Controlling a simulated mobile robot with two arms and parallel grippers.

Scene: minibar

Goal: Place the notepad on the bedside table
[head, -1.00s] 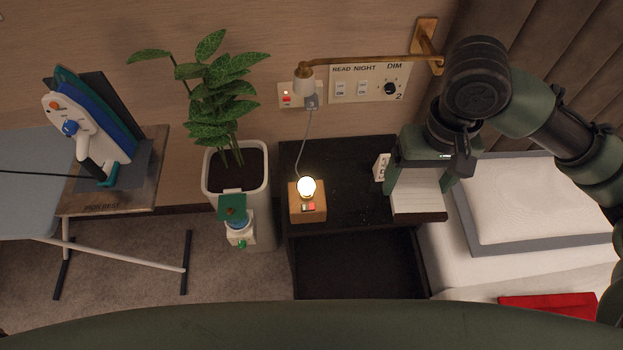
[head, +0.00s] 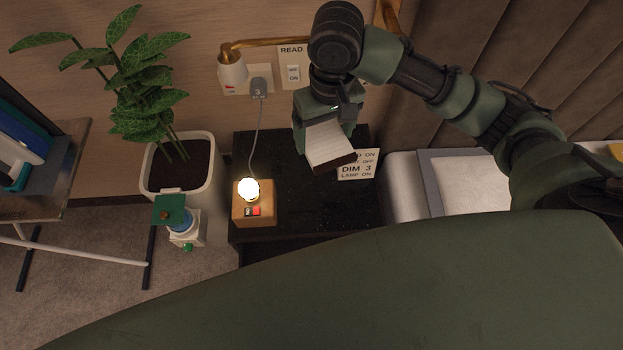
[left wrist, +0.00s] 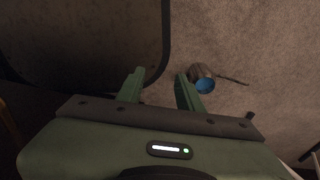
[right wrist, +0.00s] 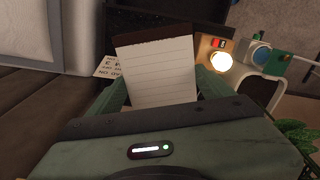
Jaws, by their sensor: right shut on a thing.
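My right gripper (head: 326,132) is shut on the notepad (head: 330,146), a white lined pad with a dark brown band at one edge. The notepad is tilted and appears over the back right part of the black bedside table (head: 305,200); its height above the top is hard to tell. In the right wrist view the notepad (right wrist: 157,75) sits between the fingers and hides part of the dark table behind it. My left gripper (left wrist: 159,82) is open and empty, with carpet and a dark surface below; it is not visible in the head view.
A wooden block lamp (head: 254,204) with a lit bulb stands on the table's left. A printed card (head: 358,166) is at its right. A potted plant (head: 182,165) stands left, the bed (head: 465,183) right. A cup-like object (left wrist: 203,78) lies on the carpet.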

